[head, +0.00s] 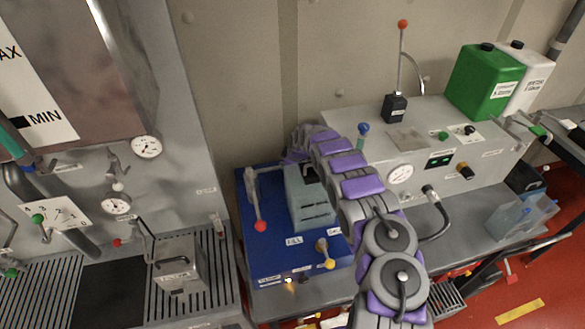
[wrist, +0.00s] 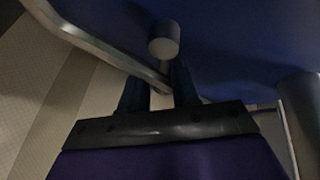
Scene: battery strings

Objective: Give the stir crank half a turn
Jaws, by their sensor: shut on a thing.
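In the wrist view a metal crank arm, which I take for the stir crank (wrist: 98,44), runs from the upper left to the middle. A round grey end (wrist: 164,42) shows just above it. The two dark fingers of my gripper (wrist: 160,88) stand on either side of the crank's lower end, shut on it. The exact contact is dim and partly hidden. In the head view my purple arm reaches over to the back of the blue unit (head: 300,265). My fingers and the crank they hold are hidden there.
The blue unit carries a grey slotted box (head: 310,205), a red-balled lever (head: 258,225) and a yellow knob (head: 322,245). A grey control box (head: 445,125) stands right of my arm. A gauged panel (head: 170,85) is at left.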

